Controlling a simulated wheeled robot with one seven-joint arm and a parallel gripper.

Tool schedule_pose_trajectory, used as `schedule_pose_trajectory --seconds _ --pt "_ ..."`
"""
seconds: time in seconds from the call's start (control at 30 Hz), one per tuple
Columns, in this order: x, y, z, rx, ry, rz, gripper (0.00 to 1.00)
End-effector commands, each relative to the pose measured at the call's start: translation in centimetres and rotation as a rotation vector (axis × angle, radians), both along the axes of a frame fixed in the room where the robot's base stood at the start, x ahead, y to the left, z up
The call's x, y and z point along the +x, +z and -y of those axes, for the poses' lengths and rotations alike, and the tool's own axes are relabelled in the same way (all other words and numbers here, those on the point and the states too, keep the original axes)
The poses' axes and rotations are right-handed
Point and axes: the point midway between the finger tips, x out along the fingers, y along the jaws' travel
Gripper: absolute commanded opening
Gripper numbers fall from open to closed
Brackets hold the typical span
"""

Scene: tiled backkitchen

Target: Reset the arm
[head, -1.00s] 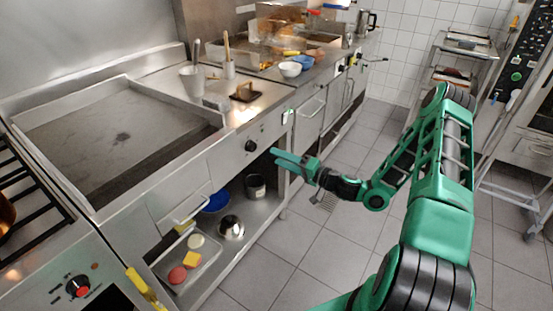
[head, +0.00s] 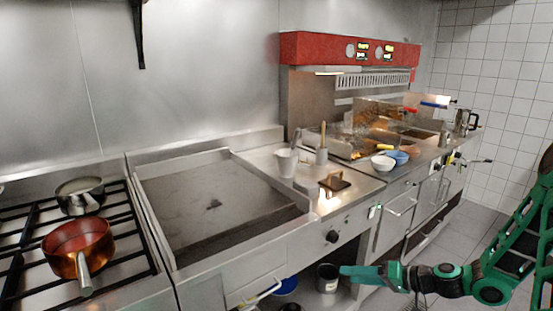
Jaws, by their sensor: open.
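My green arm enters from the right edge in the head view. My gripper (head: 358,272) points left at the lower right, in front of the counter's lower shelf opening. Its jaws are open, and nothing shows between them. The fingers are seen edge-on, close to a dark pot (head: 327,277) on the shelf behind; I cannot tell the distance between them.
A flat griddle (head: 215,205) fills the middle counter. A copper pan (head: 78,246) and a steel pot (head: 80,195) sit on the stove at left. A metal press (head: 334,184), white bowl (head: 383,163) and blue bowl (head: 399,157) stand further right. Floor tiles (head: 475,222) show at right.

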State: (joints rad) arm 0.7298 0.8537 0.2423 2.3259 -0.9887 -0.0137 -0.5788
Motion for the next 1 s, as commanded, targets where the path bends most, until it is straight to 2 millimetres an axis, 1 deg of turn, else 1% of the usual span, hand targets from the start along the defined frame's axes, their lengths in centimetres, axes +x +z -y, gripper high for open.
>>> schedule_pose_trajectory --seconds 0.13,0.27,0.43,0.57,0.77,1.0 --pt "-2.2 0.2 0.4 -0.123 0.071 -0.063 0.51" --pt "-4.2 0.4 1.4 -0.227 0.115 -0.128 0.51" --pt "-6.9 1.2 3.2 -0.358 0.147 -0.214 0.51" --pt "-8.9 2.1 4.9 -0.454 0.148 -0.282 0.51" --pt "-12.1 4.3 7.7 -0.588 0.122 -0.386 0.51" --pt "-16.2 7.7 10.9 -0.718 0.041 -0.506 0.51"
